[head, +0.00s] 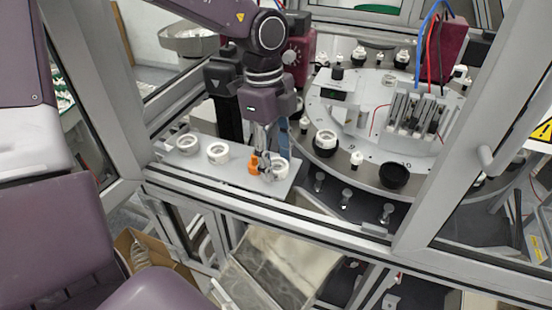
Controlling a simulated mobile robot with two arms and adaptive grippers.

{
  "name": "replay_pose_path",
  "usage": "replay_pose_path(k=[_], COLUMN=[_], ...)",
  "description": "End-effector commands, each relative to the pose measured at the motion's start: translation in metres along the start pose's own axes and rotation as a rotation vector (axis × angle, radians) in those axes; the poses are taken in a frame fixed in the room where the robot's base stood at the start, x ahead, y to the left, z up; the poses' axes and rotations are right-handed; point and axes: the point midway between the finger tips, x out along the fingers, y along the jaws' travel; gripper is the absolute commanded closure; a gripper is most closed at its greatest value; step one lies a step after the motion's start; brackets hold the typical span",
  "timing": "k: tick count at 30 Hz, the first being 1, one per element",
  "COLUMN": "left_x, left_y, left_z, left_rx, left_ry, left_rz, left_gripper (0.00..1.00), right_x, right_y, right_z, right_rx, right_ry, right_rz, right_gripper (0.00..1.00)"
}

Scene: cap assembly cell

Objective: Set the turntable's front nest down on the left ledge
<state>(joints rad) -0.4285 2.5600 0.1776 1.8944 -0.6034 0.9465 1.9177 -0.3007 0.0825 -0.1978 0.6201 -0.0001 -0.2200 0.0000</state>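The left ledge (237,177) is a grey plate at left centre, in front of the turntable. Two white ring-shaped nests (187,143) (218,152) stand on its left and middle parts. A third white nest (281,169) is at its right end. My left gripper (266,168), with an orange part at its tip, points down right beside this third nest and partly hides it. Whether its fingers grip the nest is too small to tell. The turntable (360,150) carries a white nest in a black holder (325,142) and an empty-looking black cup (394,176) at its front. My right gripper is not in view.
Grey frame posts (454,120) stand at the right and left of the opening, and a sill rail (270,216) runs below the ledge. Small metal pegs (387,212) stand in front of the turntable. A dark red unit (449,50) with hoses stands behind.

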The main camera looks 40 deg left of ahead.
Motion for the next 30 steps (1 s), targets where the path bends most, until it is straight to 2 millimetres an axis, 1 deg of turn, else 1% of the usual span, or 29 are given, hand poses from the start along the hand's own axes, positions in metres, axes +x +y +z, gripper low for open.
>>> replay_pose_path(k=[9,14,15,17,24,27,30], left_x=[-0.001,-0.007,-0.01,-0.021,-0.074,-0.093,-0.108], left_y=[0.0,0.0,-0.002,-0.002,-0.002,-0.001,-0.002], left_z=[0.0,-0.001,0.0,0.0,0.0,0.0,-0.001], left_rx=[0.0,0.0,0.0,0.0,0.0,-0.001,-0.001], left_ry=[0.0,0.0,-0.001,-0.001,0.0,0.001,0.001], left_rz=[0.0,0.0,-0.004,-0.007,-0.007,-0.006,-0.003], left_gripper=[0.48,0.48,0.48,0.48,0.48,0.48,0.48], right_x=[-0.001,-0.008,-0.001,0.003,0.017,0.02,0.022], right_y=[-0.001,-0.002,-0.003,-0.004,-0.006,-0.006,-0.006], right_z=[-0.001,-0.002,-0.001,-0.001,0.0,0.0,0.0], right_rx=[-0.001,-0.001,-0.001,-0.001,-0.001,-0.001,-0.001], right_ry=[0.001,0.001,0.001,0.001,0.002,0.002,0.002], right_rz=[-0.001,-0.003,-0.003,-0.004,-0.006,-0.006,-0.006], right_gripper=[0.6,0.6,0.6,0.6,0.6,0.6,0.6])
